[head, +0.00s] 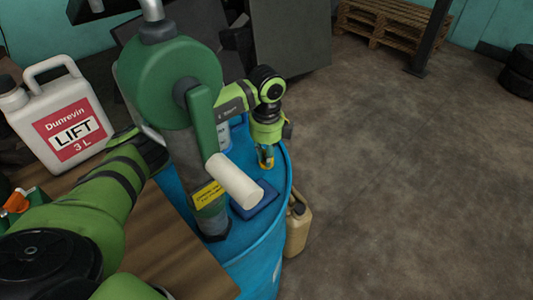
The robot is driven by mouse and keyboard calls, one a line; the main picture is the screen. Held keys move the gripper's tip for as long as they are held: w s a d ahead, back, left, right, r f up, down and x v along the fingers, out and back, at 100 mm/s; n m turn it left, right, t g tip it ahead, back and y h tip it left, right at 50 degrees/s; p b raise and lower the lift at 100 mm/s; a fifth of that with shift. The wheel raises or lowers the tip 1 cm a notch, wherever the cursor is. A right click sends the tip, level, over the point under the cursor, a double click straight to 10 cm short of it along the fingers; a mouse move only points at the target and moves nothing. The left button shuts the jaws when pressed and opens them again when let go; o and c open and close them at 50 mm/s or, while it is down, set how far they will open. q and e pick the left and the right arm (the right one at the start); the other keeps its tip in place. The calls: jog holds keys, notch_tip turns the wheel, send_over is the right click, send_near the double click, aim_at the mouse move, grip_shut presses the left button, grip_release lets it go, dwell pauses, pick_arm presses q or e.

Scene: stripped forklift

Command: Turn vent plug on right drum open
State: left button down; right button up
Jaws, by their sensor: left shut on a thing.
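A blue drum (262,262) stands in the middle, with its top partly covered by a green hand pump (165,80). My left arm comes in from the left, passes behind the pump and bends down over the drum's right side. My left gripper (266,161) points down at the drum top near its right rim. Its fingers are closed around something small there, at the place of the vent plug. The plug itself is hidden by the fingers, so I cannot tell how far it is turned. My right gripper is not in view.
A white jug (58,120) stands on the wooden bench (165,245) at left. A tan canister (298,228) is beside the drum.

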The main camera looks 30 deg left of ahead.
pick_arm(q)
jog(key=c, duration=1.1)
grip_release()
jog(key=shift+c, duration=0.2)
notch_tip(320, 180, up, 12)
